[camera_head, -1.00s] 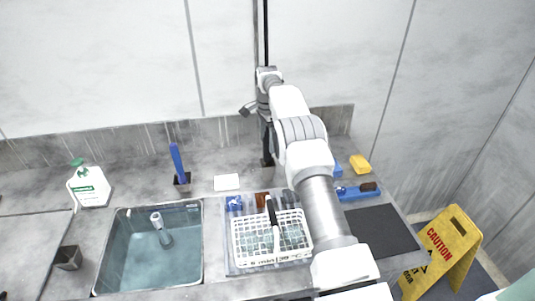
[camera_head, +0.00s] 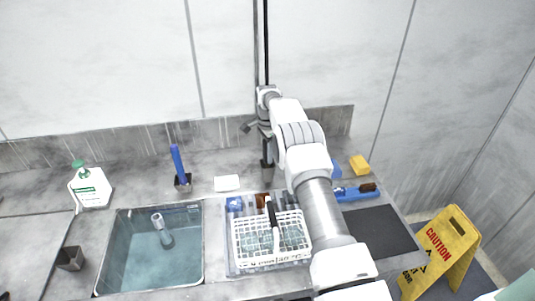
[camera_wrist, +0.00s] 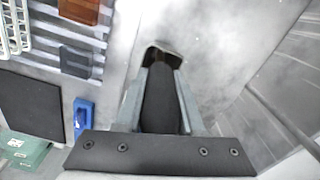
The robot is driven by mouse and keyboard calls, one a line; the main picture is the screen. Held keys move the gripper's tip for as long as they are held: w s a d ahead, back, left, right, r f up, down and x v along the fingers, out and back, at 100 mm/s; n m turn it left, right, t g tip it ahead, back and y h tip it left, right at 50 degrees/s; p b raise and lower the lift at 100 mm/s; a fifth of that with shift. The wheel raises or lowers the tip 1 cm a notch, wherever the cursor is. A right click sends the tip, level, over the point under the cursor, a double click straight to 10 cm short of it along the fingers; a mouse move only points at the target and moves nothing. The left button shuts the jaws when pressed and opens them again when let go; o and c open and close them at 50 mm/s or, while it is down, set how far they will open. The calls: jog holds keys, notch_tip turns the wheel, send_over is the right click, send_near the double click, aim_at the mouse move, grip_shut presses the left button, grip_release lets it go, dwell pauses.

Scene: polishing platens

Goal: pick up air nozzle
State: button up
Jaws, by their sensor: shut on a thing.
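My gripper (camera_wrist: 160,70) is shut on the air nozzle, a dark, long body (camera_wrist: 160,100) held between the two grey fingers in the wrist view. Just past the fingertips is a dark square-rimmed holder (camera_wrist: 150,52). In the head view my gripper is at the back of the counter near the wall, above a small grey holder (camera_head: 268,172). The nozzle's lower end is hidden, so I cannot tell whether it is still inside the holder.
A white basket (camera_head: 240,245) stands in a tray left of my arm. A sink (camera_head: 125,250) is further left. A yellow sponge (camera_head: 359,165), blue tool (camera_head: 355,193) and dark mat (camera_head: 375,232) lie right. The backsplash (camera_head: 335,120) is close behind.

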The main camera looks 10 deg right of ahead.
grip_shut()
